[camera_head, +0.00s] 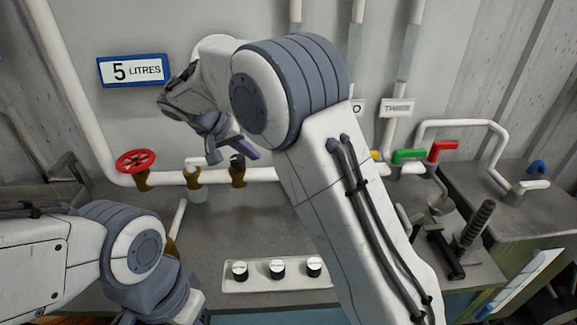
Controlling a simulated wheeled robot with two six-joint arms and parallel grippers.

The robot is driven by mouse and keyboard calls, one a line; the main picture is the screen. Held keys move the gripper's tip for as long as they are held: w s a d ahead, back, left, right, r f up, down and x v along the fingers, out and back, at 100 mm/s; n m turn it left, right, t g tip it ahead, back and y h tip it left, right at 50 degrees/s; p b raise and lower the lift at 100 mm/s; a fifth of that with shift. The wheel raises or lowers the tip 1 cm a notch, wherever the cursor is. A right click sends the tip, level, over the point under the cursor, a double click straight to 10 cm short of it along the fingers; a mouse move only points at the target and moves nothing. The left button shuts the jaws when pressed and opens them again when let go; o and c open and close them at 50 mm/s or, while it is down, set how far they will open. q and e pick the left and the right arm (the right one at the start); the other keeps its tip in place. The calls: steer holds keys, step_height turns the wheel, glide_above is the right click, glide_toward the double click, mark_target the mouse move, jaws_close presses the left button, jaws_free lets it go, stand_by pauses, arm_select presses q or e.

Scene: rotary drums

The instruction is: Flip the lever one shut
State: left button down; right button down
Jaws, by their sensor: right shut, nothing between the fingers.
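Lever one cannot be picked out, since my right arm covers the middle of the wall where its label would be. Parts of two labels show, one ending in "O" (357,107) and one reading "THREE" (397,107). A small yellow piece (375,155) peeks out beside my arm. A green lever handle (408,156) and a red lever handle (442,149) show right of it. My right gripper (228,150) is shut and empty, left of these handles, near a brass valve (237,177) on the white pipe. My left gripper is out of view; its arm is at the lower left.
A red handwheel (136,160) and another brass valve (193,178) sit on the pipe at left. A "5 LITRES" sign (134,70) hangs above. A white panel with several knobs (255,284) lies in front. A dark threaded post (477,223) stands at right.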

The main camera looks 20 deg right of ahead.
steer(key=w+d+f+p, duration=0.1)
steer(key=d+f+p, duration=0.3)
steer(key=d+f, duration=0.4)
steer(key=shift+d, duration=0.7)
